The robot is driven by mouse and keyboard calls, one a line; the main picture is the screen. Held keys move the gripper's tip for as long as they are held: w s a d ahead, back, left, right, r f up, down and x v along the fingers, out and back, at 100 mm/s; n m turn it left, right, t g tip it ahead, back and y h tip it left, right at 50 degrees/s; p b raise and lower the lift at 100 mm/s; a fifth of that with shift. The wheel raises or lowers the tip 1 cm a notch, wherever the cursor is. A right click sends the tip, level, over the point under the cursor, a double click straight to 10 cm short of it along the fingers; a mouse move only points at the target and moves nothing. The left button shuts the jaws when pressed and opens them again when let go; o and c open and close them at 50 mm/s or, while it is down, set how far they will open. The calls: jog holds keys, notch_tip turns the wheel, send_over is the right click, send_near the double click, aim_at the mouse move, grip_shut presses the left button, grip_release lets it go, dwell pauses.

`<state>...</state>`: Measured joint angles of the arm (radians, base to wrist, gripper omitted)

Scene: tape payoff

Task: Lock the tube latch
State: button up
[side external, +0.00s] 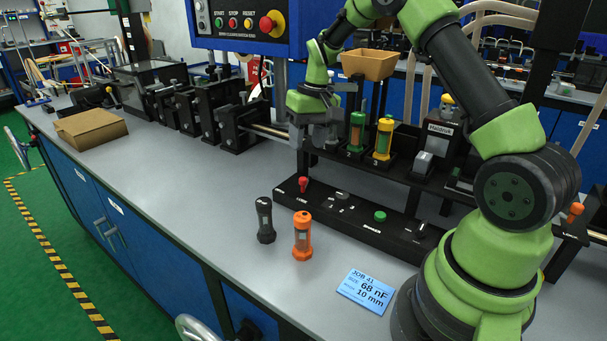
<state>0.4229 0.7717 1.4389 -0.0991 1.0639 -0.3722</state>
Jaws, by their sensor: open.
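No part is readably marked as the tube latch, so I cannot tell which piece it is. A red lever knob (303,184) stands up at the left end of a black panel (345,215). A green capped tube (356,132) and a yellow capped tube (383,139) stand upright in holders on a black shelf behind the panel. My gripper (308,146) is open, left of the green tube and above the rear of the panel. It looks apart from the red knob. Its fingertips are small and partly unclear at this distance.
A black tube (265,220) and an orange tube (302,235) stand upright on the grey bench before the panel. A blue job card (366,291) lies to their right. A green button (380,216) is on the panel. A cardboard box (90,129) sits far left; the bench between is clear.

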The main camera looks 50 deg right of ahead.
aim_at(303, 178)
jog(key=f+m, duration=0.2)
jog(key=f, duration=0.1)
jog(key=f+m+h, duration=0.1)
jog(key=f+m, duration=0.1)
jog(key=f, duration=0.1)
jog(key=w+f+m+g, duration=0.1)
jog(key=f+m, duration=0.1)
jog(key=f, duration=0.1)
jog(key=shift+a+f, duration=0.1)
jog(key=shift+f, duration=0.1)
